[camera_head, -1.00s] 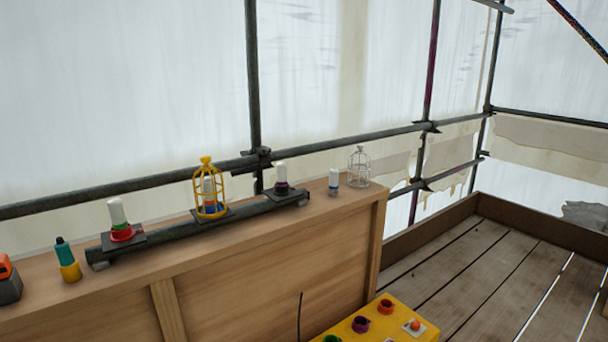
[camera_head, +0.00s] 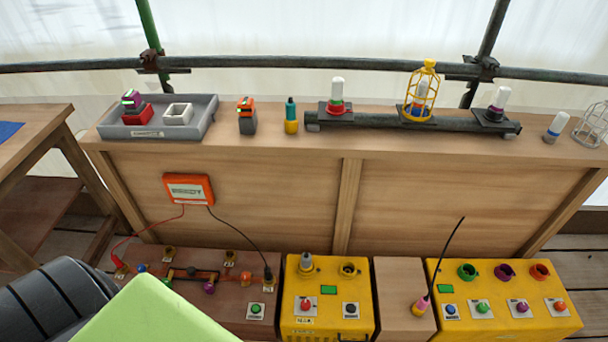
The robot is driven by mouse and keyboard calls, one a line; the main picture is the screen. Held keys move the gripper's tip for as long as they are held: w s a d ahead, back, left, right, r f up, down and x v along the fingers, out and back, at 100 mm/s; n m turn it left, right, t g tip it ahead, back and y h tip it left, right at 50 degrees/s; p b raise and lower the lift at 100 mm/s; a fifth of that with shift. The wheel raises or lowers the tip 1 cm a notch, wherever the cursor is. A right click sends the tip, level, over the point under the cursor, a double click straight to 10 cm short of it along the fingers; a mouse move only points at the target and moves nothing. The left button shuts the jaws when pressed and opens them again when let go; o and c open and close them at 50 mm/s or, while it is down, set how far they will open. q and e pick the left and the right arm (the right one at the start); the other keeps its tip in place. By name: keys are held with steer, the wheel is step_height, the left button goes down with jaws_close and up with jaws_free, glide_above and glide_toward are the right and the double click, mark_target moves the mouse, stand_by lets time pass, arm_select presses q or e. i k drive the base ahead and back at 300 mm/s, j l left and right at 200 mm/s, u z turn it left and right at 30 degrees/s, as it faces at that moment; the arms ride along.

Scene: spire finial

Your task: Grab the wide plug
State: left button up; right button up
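I cannot tell for sure which piece is the wide plug. A grey plug-like piece (camera_head: 306,263) stands upright in the left socket of a yellow box (camera_head: 328,331). A pink and yellow plug (camera_head: 421,306) with a black lead rising from it stands on a wooden box (camera_head: 397,275) to the right. Neither gripper shows in the head view.
A wooden bench carries a grey tray (camera_head: 195,128), a lamp-bearing pipe (camera_head: 375,122) and a yellow cage (camera_head: 421,95). An orange meter (camera_head: 189,190) hangs on its front. A second yellow box (camera_head: 555,322) with coloured sockets stands at right.

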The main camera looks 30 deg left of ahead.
mark_target(306, 264)
steer(key=u, duration=0.95)
